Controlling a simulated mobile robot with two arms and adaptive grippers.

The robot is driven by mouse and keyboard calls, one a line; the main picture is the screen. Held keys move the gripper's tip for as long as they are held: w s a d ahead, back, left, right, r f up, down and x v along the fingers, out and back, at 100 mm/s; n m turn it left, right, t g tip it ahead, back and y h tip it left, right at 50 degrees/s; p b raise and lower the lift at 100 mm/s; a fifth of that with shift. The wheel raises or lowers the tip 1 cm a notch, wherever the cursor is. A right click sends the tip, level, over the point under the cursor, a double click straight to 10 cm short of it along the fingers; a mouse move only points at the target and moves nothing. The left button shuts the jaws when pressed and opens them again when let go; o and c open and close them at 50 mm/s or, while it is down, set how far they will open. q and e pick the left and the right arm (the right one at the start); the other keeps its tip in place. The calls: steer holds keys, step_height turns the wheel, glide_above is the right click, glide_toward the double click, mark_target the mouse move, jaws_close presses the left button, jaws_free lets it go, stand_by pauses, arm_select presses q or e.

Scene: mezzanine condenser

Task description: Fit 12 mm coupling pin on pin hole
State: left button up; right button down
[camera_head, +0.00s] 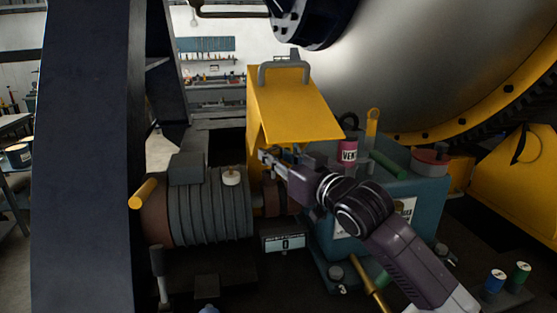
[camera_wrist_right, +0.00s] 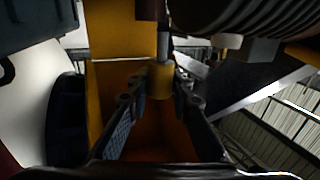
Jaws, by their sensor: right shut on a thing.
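My right gripper (camera_head: 268,161) reaches in from the lower right to just above the coupling (camera_head: 269,196) between the ribbed motor and the teal unit. In the right wrist view its fingers (camera_wrist_right: 159,92) are shut on the yellow head of the coupling pin (camera_wrist_right: 160,80). The pin's grey shank points up in that picture, towards the dark coupling parts at the top edge. I cannot tell whether the shank's end touches them. The pin hole is not clearly visible. The pin cannot be made out in the head view. My left gripper is not in view.
A raised yellow guard (camera_head: 292,115) with a grey handle stands right behind the gripper. The ribbed motor (camera_head: 205,208) is left, the teal unit (camera_head: 420,195) right. A small display (camera_head: 284,242) reads 0 below the coupling. A dark column (camera_head: 85,150) stands left.

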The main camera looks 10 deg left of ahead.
steer(key=shift+w+a, duration=0.4)
steer(key=shift+w, duration=0.35)
steer(key=shift+w+a+r, duration=0.1)
steer(key=shift+w+a, duration=0.1)
steer(key=shift+w, duration=0.3)
steer(key=shift+w+a, duration=0.15)
steer(key=shift+w, duration=0.3)
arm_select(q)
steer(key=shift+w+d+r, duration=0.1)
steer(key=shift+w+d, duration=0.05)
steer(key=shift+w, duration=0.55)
arm_select(e)
steer(key=shift+w+a, duration=0.35)
steer(key=shift+w, duration=0.2)
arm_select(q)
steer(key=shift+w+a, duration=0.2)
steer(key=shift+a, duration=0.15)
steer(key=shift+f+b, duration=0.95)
arm_select(e)
steer(key=shift+f, duration=2)
steer(key=shift+f, duration=0.15)
